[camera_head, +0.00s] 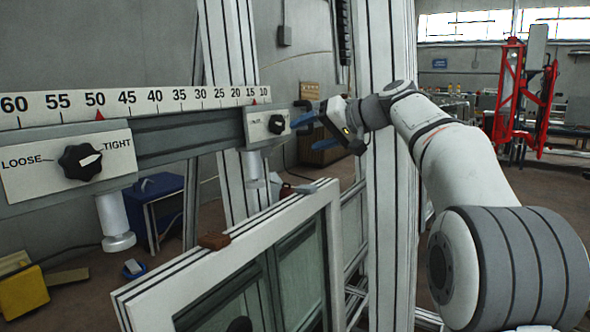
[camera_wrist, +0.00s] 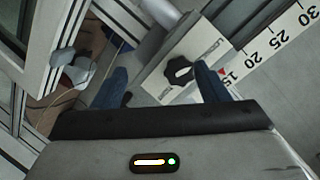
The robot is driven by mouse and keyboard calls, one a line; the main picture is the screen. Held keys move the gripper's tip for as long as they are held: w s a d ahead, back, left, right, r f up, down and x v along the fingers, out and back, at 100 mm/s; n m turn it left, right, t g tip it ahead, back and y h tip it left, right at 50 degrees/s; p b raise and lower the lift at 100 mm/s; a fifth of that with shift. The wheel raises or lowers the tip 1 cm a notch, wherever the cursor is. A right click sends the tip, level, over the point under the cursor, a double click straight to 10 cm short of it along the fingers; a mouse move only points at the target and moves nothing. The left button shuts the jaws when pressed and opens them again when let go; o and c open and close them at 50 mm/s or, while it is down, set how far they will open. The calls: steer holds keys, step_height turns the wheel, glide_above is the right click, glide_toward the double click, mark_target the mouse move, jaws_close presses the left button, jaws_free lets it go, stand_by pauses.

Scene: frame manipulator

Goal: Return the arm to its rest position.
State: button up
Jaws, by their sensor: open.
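My arm reaches in from the right in the head view. My gripper (camera_head: 304,112), with blue fingers, is just right of the small black knob (camera_head: 277,124) on the right clamp plate. In the wrist view my gripper (camera_wrist: 163,84) is open and empty. Its fingers sit to either side of the black knob (camera_wrist: 180,70), which lies beyond the tips, apart from them as far as I can tell. The plate's lettering is too small to read.
A numbered ruler rail (camera_head: 140,103) runs across the left. A larger knob (camera_head: 80,161) points toward TIGHT. An upright post (camera_head: 391,230) stands close beside my arm. A red machine (camera_head: 510,100) is far right.

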steer(key=s+d+f+g+h+p, duration=0.1)
steer(key=s+d+f+h+p, duration=0.2)
steer(key=s+f, duration=0.5)
steer(key=s+d+f+m+g+h+p, duration=0.1)
steer(key=s+d+f+g+h+p, duration=0.1)
steer(key=s+f, duration=0.7)
steer(key=s+d+f+g+h+p, duration=0.2)
steer(key=s+f, duration=0.6)
steer(key=s, duration=1.1)
steer(key=d+h+p, duration=0.2)
steer(key=h+p, duration=0.1)
steer(key=h, duration=0.1)
steer(key=shift+s+d+f+m, duration=0.15)
steer(key=shift+d+m, duration=0.05)
steer(key=shift+m, duration=0.1)
